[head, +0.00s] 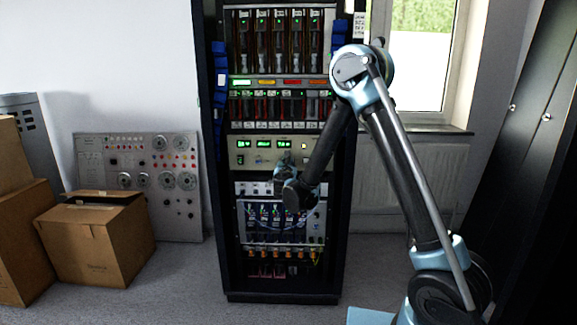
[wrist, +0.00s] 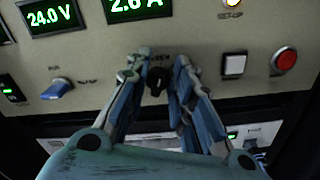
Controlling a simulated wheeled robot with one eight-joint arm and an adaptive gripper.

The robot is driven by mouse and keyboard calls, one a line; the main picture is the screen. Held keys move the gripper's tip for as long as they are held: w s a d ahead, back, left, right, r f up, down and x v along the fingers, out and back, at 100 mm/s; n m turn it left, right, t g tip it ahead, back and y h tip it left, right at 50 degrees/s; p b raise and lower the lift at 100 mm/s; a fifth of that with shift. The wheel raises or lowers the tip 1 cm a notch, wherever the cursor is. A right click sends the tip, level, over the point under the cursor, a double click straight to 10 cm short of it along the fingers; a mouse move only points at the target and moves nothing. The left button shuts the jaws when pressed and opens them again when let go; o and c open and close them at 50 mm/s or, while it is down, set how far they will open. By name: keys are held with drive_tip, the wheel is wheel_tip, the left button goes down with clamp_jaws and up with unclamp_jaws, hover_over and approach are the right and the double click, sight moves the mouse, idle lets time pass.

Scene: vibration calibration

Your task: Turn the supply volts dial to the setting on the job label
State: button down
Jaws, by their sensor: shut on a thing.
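In the wrist view, my gripper (wrist: 159,70) has its two fingers on either side of a small black dial (wrist: 157,82) and is shut on it. The dial is on a beige panel (wrist: 205,82); its caption is partly hidden, so I cannot read its name or setting. Green displays above read 24.0 V (wrist: 54,17) and 2.6 A (wrist: 138,7). In the head view, the beige panel (head: 240,158) is mid-rack, with my wrist in front of its lower right part. A white label (head: 359,25) is at the rack's upper right; its print is too small to read.
A blue knob (wrist: 57,89), a black rocker switch (wrist: 11,88), a white button (wrist: 235,65) and a red button (wrist: 285,60) are close by on the panel. Cardboard boxes (head: 95,240) stand left of the rack (head: 212,200). Floor in front is clear.

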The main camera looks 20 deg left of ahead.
drive_tip(key=c, duration=1.5)
unclamp_jaws()
drive_tip(key=shift+w+d, duration=0.15)
drive_tip(key=shift+c, duration=0.2)
drive_tip(key=shift+s, duration=0.2)
drive_tip(key=v, duration=1.1)
drive_tip(key=shift+s, duration=0.3)
drive_tip(key=shift+f, duration=0.1)
